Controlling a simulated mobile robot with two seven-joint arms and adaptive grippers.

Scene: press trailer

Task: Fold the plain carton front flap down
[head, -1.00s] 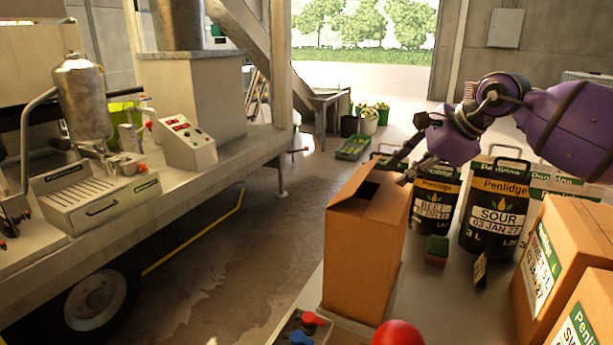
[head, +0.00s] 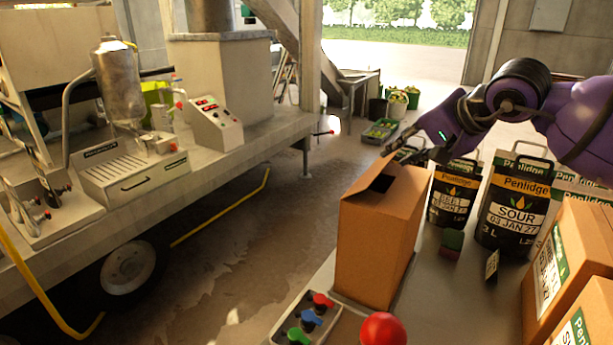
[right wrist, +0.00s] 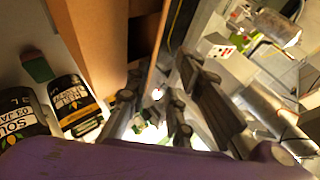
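The plain brown carton (head: 372,245) stands upright on the table. Its top is partly covered by flaps (head: 366,197), with a dark gap (head: 382,183) left between them. I cannot clearly tell which flap is the front one. In the right wrist view the carton (right wrist: 95,35) fills the upper left, and a narrow flap edge (right wrist: 170,38) stands beside its dark opening. My right gripper (head: 398,147) is just above the carton's far top edge, empty, with its fingers (right wrist: 160,95) apart. Contact with the carton cannot be made out. My left gripper is not in view.
Labelled cartons (head: 575,265) fill the right edge. A red ball-like knob (head: 384,329) and a switch box (head: 312,318) are in front. The trailer bench (head: 130,200) is at left.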

